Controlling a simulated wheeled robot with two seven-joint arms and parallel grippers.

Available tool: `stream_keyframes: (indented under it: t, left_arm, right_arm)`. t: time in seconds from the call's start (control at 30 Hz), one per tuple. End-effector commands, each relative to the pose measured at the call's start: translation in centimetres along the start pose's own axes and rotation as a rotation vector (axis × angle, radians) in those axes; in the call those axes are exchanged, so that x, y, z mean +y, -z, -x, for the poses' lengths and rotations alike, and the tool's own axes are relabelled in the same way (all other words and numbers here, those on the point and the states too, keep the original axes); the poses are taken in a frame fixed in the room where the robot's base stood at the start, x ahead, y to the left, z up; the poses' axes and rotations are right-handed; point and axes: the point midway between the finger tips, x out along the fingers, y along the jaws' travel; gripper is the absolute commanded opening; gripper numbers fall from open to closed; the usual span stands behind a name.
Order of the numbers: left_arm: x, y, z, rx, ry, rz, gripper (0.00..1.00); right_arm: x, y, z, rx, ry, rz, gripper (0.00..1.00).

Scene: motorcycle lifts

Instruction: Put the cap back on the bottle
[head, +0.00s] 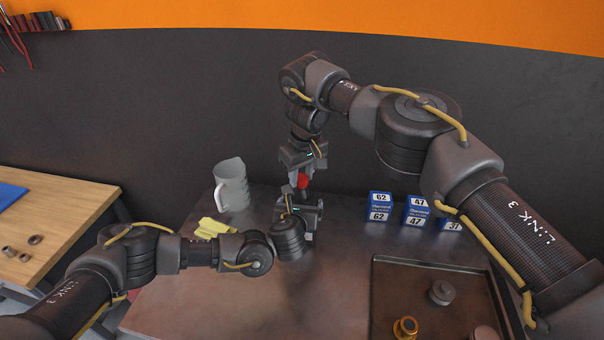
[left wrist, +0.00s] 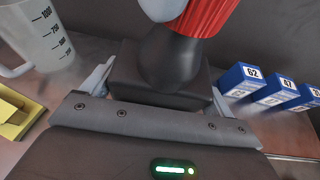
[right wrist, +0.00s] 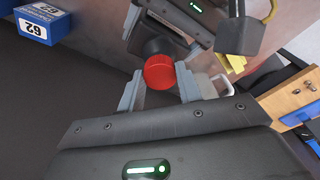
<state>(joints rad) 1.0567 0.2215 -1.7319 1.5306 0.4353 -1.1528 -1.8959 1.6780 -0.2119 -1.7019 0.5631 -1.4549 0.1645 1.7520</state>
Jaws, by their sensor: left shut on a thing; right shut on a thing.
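The bottle (left wrist: 172,62) is dark with a rounded shoulder. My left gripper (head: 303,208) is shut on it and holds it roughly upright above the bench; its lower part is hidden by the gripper. The red ribbed cap (head: 303,181) is directly above the bottle, and in the left wrist view the cap (left wrist: 207,15) meets the bottle's top. I cannot tell whether it is fully seated. My right gripper (head: 300,174) points down from above and is shut on the cap, which also shows between its fingers in the right wrist view (right wrist: 159,73).
Blue boxes (head: 416,211) stand to the right. A dark tray (head: 385,275) with round parts lies at front right. A wooden table (head: 65,225) is far left.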

Motion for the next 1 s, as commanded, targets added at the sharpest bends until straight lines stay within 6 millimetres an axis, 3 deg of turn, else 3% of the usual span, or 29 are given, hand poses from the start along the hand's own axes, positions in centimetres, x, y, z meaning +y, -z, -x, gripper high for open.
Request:
stream_keyframes:
  t: [0.3,0.4,0.8,0.83,1.0]
  left_arm:
    - [-0.14,-0.06,0.05,-0.001,0.003,0.0,0.23]
    - [-0.15,-0.06,0.05,-0.001,0.003,0.0,0.23]
    - [-0.19,-0.05,0.08,-0.001,0.004,0.0,0.23]
    - [-0.2,-0.05,0.08,-0.001,0.005,0.0,0.23]
    - [-0.16,-0.05,0.06,-0.001,0.004,0.0,0.23]
  right_arm:
    - [-0.26,0.17,-0.15,0.001,-0.102,-0.744,0.14]
    - [-0.22,0.2,-0.14,0.001,-0.117,-0.887,0.14]
    - [-0.18,0.32,0.03,0.007,-0.12,-0.964,0.14]
    - [-0.18,0.32,0.03,0.007,-0.12,-0.963,0.38]
    - [-0.2,0.29,0.01,0.005,-0.12,-0.962,0.56]
